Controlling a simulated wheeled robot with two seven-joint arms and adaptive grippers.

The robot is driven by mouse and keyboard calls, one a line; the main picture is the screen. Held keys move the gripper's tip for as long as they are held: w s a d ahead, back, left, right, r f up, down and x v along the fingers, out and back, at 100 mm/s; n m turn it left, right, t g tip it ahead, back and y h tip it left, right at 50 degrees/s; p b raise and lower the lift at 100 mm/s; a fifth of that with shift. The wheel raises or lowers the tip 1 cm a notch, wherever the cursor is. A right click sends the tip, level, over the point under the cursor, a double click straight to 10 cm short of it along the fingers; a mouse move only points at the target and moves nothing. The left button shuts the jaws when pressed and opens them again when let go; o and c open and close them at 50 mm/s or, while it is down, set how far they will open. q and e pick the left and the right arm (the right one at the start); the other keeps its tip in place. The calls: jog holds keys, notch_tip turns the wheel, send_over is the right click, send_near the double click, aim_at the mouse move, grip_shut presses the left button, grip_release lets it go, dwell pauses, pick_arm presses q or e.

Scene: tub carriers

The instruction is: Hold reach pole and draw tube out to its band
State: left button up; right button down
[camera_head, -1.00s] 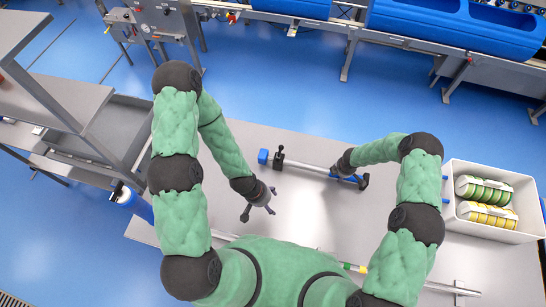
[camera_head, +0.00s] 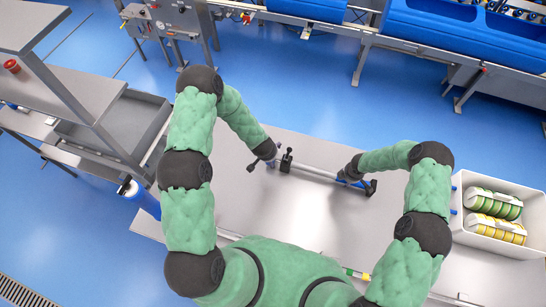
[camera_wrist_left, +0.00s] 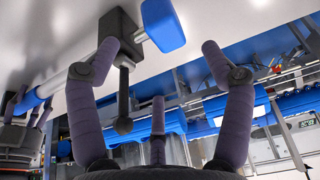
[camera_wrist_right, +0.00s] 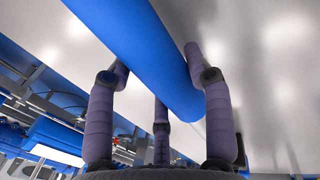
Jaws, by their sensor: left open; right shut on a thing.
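In the left wrist view the blue end block (camera_wrist_left: 163,25) and clamp (camera_wrist_left: 118,30) lie ahead of the open fingers, apparently ungripped. My right gripper (camera_wrist_right: 155,75) is shut on the pole's blue sleeve (camera_wrist_right: 135,45). I cannot make out a band on the tube.
A white bin (camera_head: 462,222) with green and yellow striped rolls stands at the table's right. A rod with coloured bands (camera_head: 358,274) lies along the near edge, partly behind my body. The table's middle (camera_head: 290,210) is clear. Grey shelving (camera_head: 70,80) stands at the left.

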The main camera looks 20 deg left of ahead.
pick_arm(q)
jog(key=x, duration=0.9)
jog(key=shift+f, duration=0.1)
jog(key=shift+c, duration=0.2)
grip_shut()
jog(key=a, duration=2)
jog(key=shift+a, duration=0.2)
jog(key=shift+o, duration=0.2)
grip_release()
jog(key=v, duration=1.2)
